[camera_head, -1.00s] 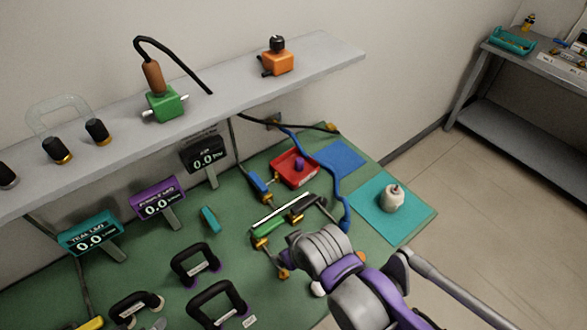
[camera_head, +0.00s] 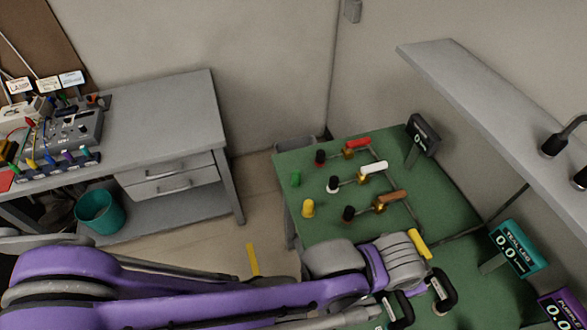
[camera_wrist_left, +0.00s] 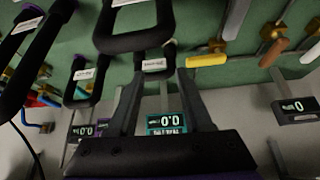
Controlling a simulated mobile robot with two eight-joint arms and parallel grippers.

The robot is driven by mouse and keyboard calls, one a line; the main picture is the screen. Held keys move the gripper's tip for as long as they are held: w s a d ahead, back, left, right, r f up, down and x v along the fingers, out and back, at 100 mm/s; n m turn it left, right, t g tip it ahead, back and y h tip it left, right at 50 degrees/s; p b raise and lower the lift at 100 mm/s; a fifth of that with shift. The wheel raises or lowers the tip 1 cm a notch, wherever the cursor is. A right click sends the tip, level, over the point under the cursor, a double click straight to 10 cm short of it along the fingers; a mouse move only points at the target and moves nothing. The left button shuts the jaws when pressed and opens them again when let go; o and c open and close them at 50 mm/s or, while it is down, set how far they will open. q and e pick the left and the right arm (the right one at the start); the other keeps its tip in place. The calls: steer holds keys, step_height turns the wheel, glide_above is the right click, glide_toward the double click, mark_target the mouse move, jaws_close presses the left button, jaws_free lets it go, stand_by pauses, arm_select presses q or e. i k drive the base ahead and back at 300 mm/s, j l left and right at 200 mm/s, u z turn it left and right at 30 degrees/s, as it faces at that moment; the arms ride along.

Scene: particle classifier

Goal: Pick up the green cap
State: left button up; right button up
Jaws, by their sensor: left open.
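The green cap (camera_head: 295,179) stands near the left edge of the green table (camera_head: 440,190) in the head view. It is small and stands apart from the yellow cap (camera_head: 307,208) and the black-topped pieces. I do not see the green cap in the left wrist view. My left arm crosses the lower part of the head view, to the near side of the cap and apart from it. My left gripper (camera_wrist_left: 160,88) is open in the left wrist view, with nothing between its fingers. Its fingertips cannot be made out in the head view. My right gripper is not in view.
Valves with red (camera_head: 357,143), white (camera_head: 374,168) and brown (camera_head: 390,196) handles stand right of the cap. Black looped handles (camera_head: 443,292) are near my left arm. A grey shelf (camera_head: 480,100) overhangs at right. A grey desk (camera_head: 165,125) and teal bin (camera_head: 100,212) are left.

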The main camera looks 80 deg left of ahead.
mark_target(296, 174)
steer(key=k+u, duration=0.15)
steer(key=u, duration=0.2)
steer(key=k+j+u, duration=0.1)
steer(key=u, duration=0.2)
steer(key=k+j+u, duration=0.1)
steer(key=u, duration=0.25)
steer(key=j+u, duration=0.1)
steer(key=u, duration=0.65)
steer(key=j+u, duration=0.15)
steer(key=u, duration=0.25)
steer(key=i+j+z, duration=0.15)
steer(key=i+j, duration=0.25)
steer(key=i+j+z, duration=0.1)
steer(key=i+j, duration=0.3)
steer(key=j, duration=0.15)
